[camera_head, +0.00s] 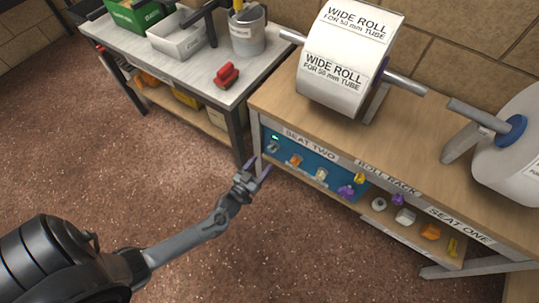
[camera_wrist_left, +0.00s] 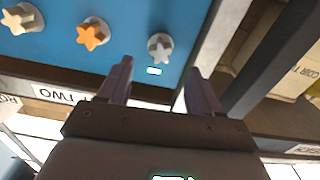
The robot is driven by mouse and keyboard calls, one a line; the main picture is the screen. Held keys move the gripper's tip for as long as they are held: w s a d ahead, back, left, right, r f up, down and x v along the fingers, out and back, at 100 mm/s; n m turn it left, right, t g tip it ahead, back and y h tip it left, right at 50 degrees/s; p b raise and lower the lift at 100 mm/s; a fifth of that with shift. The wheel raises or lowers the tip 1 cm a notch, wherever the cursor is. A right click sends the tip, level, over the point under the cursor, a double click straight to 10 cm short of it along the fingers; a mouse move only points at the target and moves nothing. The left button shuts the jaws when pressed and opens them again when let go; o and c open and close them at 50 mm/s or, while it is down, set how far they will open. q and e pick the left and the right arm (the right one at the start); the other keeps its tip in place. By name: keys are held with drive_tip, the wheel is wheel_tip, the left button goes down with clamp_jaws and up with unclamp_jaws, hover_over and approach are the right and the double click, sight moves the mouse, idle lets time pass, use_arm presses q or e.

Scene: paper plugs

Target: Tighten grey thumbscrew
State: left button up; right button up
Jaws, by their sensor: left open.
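The grey star-shaped thumbscrew (camera_head: 272,147) sits at the left end of the blue panel under the bench top, just below a small lit green lamp (camera_head: 275,137). In the left wrist view the grey thumbscrew (camera_wrist_left: 160,48) shows beyond the fingertips, roughly between them in line, with the lit lamp (camera_wrist_left: 154,71) nearer. My left gripper (camera_head: 258,170) is open and empty in front of the panel's left end, apart from the thumbscrew. Its two fingers (camera_wrist_left: 160,75) show spread in the wrist view. My right gripper is in neither view.
An orange thumbscrew (camera_wrist_left: 92,34) and a pale one (camera_wrist_left: 22,18) sit on the same panel. Loose coloured parts (camera_head: 404,216) lie on a low shelf. A bench leg (camera_head: 255,141) stands close to the left gripper. A wide roll (camera_head: 345,60) sits above.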

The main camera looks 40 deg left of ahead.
sight(270, 151)
use_arm(q)
drive_tip(key=w+b, duration=0.1)
drive_tip(key=w, duration=0.1)
drive_tip(key=w+a+b, duration=0.1)
drive_tip(key=w, duration=0.2)
drive_tip(key=shift+f, duration=0.15)
drive_tip(key=shift+w+b, duration=0.45)
drive_tip(key=shift+w, duration=0.4)
drive_tip(key=shift+s, duration=0.1)
drive_tip(key=shift+c, duration=0.5)
drive_tip(key=c, duration=0.9)
drive_tip(key=shift+r+p, duration=0.25)
drive_tip(key=shift+p, duration=0.25)
drive_tip(key=shift+c, duration=0.2)
drive_tip(key=shift+m, duration=0.4)
drive_tip(key=shift+f, duration=0.15)
